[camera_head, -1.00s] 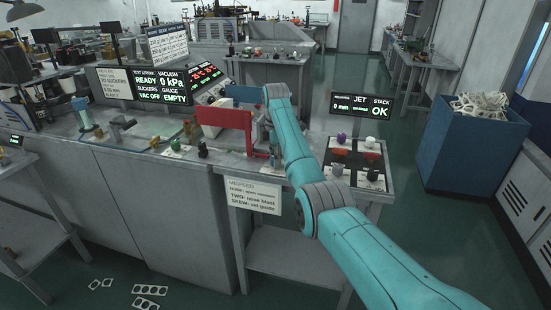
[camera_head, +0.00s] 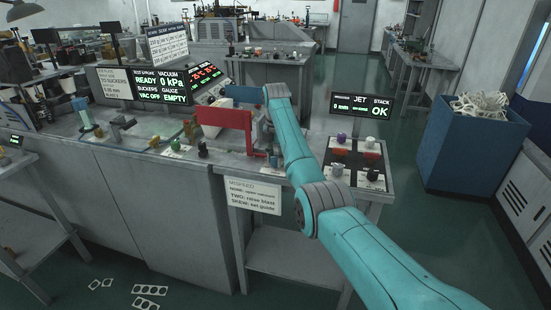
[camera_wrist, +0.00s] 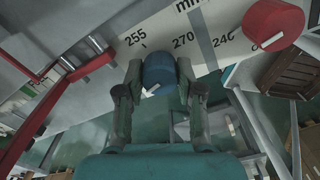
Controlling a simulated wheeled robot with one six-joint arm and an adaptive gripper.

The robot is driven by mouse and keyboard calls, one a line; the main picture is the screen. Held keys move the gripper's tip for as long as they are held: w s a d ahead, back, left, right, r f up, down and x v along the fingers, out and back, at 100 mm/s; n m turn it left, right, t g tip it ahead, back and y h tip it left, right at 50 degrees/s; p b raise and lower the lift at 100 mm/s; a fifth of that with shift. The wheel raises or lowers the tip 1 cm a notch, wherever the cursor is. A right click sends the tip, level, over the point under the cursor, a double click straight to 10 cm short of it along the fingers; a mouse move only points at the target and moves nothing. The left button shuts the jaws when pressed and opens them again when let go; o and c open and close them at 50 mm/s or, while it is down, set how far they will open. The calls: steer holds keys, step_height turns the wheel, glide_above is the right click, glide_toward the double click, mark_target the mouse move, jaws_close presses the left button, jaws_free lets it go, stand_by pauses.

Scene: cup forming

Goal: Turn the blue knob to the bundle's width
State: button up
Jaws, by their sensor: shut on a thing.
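The blue knob (camera_wrist: 160,72) is in the wrist view, at the upper middle, with a small white pointer mark on its near side. My gripper (camera_wrist: 158,85) has one finger on each side of the knob and is shut on it. A pale scale plate (camera_wrist: 160,27) behind the knob reads 255, 270 and 240 with "mm". In the head view my teal arm reaches to the machine, and the gripper and the blue knob are hidden behind the arm and the red frame. I cannot make out the bundle.
A red knob (camera_wrist: 273,24) sits right of the blue one. A red frame (camera_head: 226,118) stands left of my arm. A panel with several coloured knobs (camera_head: 354,160) lies to the right. A blue bin (camera_head: 473,145) stands farther right.

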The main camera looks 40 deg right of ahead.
mark_target(276, 157)
stand_by(0.3)
steer(key=o, duration=1.2)
steer(key=shift+c, duration=0.2)
steer(key=shift+r, duration=0.1)
step_height(276, 157, up, 7)
steer(key=shift+r, duration=0.15)
